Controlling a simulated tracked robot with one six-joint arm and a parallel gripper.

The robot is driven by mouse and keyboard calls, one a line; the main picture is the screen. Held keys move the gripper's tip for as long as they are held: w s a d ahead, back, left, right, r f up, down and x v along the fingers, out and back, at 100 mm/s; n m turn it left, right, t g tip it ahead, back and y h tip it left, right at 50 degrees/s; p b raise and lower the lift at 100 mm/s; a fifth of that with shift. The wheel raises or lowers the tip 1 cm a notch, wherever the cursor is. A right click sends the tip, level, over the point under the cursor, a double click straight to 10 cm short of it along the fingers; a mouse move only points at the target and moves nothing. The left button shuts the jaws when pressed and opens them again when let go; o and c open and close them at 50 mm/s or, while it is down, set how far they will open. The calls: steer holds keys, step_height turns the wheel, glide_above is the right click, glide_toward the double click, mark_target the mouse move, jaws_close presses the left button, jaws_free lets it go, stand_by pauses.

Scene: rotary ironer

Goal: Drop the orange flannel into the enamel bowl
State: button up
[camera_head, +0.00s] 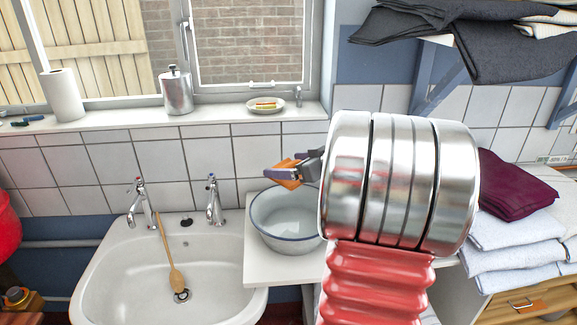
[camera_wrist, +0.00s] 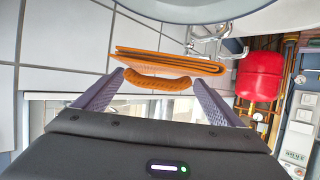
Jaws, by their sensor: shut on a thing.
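The orange flannel (camera_head: 287,181) is folded and held in my gripper (camera_head: 291,172). In the wrist view the flannel (camera_wrist: 165,63) spans between the two purple-grey fingers of my gripper (camera_wrist: 158,85), which are shut on it. The white enamel bowl (camera_head: 284,243) with a blue-grey rim stands on the white worktop right of the sink. In the head view the flannel shows just above the bowl's back rim; the height between them is hard to tell. The bowl's inside looks empty where visible; its right edge is hidden by my arm.
The sink (camera_head: 110,265) with two taps and a wooden brush (camera_head: 175,275) is left of the bowl. A tiled wall and windowsill (camera_head: 150,125) stand behind. Folded towels (camera_head: 505,230) and a maroon cloth (camera_head: 515,185) lie at right. A shelf with grey cloths (camera_head: 510,50) hangs upper right.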

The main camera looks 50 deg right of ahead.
mark_target(290, 163)
steer(key=shift+s+d, duration=0.15)
steer(key=shift+s, duration=0.05)
steer(key=shift+f, duration=0.15)
steer(key=shift+f, duration=2.85)
steer(key=o, duration=0.8)
steer(key=shift+r, duration=0.15)
step_height(290, 163, up, 10)
steer(key=shift+f, duration=0.2)
